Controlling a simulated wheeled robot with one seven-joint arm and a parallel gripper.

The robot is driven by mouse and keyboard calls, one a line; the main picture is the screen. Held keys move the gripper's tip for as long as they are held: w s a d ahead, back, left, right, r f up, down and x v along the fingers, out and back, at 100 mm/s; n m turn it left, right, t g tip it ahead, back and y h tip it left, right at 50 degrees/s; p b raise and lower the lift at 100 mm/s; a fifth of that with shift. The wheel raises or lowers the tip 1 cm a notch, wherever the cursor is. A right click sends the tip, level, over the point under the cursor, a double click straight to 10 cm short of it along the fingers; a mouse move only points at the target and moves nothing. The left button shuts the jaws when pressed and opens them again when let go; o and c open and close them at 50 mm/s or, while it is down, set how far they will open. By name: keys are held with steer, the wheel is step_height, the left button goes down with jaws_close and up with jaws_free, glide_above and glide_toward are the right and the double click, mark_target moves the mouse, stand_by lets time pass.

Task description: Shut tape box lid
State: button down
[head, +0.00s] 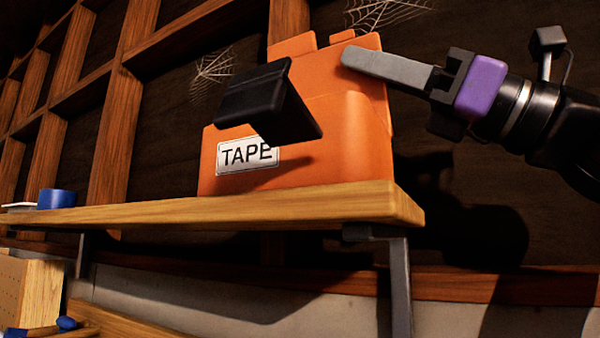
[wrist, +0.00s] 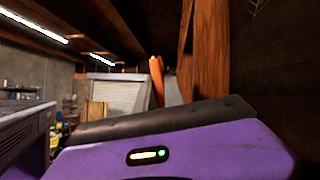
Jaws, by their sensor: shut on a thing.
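The orange tape box (head: 350,130) stands on a wooden shelf in the head view, with a white TAPE label (head: 248,155) and a black angled clasp or handle (head: 265,97) sticking out from its front. An orange panel, apparently the lid (head: 310,62), rises at the top of the box. My gripper (head: 350,58) comes from the right, its grey finger lying across the panel's upper right, shut on it. The other finger is hidden. In the wrist view my purple gripper body fills the bottom, and an orange strip, apparently the lid's edge (wrist: 157,78), shows beyond it.
The wooden shelf (head: 300,205) ends just right of the box, on a metal bracket (head: 400,285). A blue roll (head: 57,198) lies at its far left. Wall studs and cobwebs are behind. A wooden box (head: 30,290) is below left.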

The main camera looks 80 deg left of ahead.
steer(key=shift+s+d+f+n+g+h, duration=0.2)
steer(key=shift+s+d+n+h, duration=0.15)
steer(key=shift+n+h, duration=0.5)
steer(key=shift+s+d+f+n+g+h, duration=0.2)
steer(key=shift+d+n+h, duration=0.25)
steer(key=shift+n, duration=0.85)
steer(key=shift+s+d+f+n+g+h, duration=0.15)
steer(key=shift+s+d+n+h, duration=0.15)
steer(key=shift+n+h, duration=0.6)
steer(key=c, duration=1.3)
jaws_free()
steer(key=shift+w+d, duration=1.1)
steer(key=shift+w, duration=0.3)
steer(key=shift+w+d, duration=1.05)
steer(key=shift+w, duration=0.3)
